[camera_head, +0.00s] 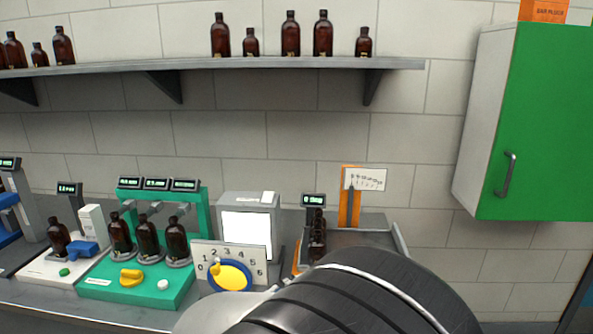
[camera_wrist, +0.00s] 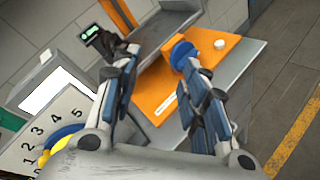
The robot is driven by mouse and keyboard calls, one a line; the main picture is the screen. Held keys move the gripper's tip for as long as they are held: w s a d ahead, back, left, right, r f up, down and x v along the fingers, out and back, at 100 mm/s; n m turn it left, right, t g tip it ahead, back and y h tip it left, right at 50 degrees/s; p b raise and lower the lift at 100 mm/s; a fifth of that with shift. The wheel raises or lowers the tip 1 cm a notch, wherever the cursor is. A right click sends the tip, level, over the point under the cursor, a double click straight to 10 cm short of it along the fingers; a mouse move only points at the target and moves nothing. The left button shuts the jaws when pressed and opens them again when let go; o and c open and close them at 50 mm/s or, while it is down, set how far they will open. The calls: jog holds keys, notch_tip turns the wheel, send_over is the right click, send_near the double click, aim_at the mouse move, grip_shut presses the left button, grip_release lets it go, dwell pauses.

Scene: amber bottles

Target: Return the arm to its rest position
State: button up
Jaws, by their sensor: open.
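My gripper (camera_wrist: 160,82) shows in the wrist view with its two dark, blue-padded fingers apart and nothing between them. Beyond the fingers lies an orange station (camera_wrist: 165,88) with a blue knob (camera_wrist: 183,55) and a white button (camera_wrist: 219,44). In the head view my dark arm fills the bottom centre and right, hiding the front of the bench there; the gripper itself does not show in that view.
A dial panel with a yellow and blue knob (camera_head: 230,276) stands left of my arm. A green station (camera_head: 140,284) holds amber bottles (camera_head: 148,236). A wall shelf (camera_head: 210,64) carries more bottles. A green cabinet (camera_head: 550,120) hangs at right. Floor shows at right in the wrist view.

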jog(key=s+d+m+g+y, duration=0.1)
jog(key=s+d+m+g, duration=0.3)
jog(key=s+d+m, duration=0.4)
jog(key=s+d+m+g, duration=0.3)
jog(key=s+d+g, duration=0.25)
jog(key=d, duration=0.45)
jog(key=s+a+r+m+t+y, duration=0.1)
jog(key=s+a+m+t+y, duration=0.1)
jog(key=s+m+y, duration=0.5)
jog(key=s+a+m, duration=0.1)
jog(key=s+m, duration=0.1)
jog(key=s, duration=0.2)
jog(key=shift+m+y, duration=0.4)
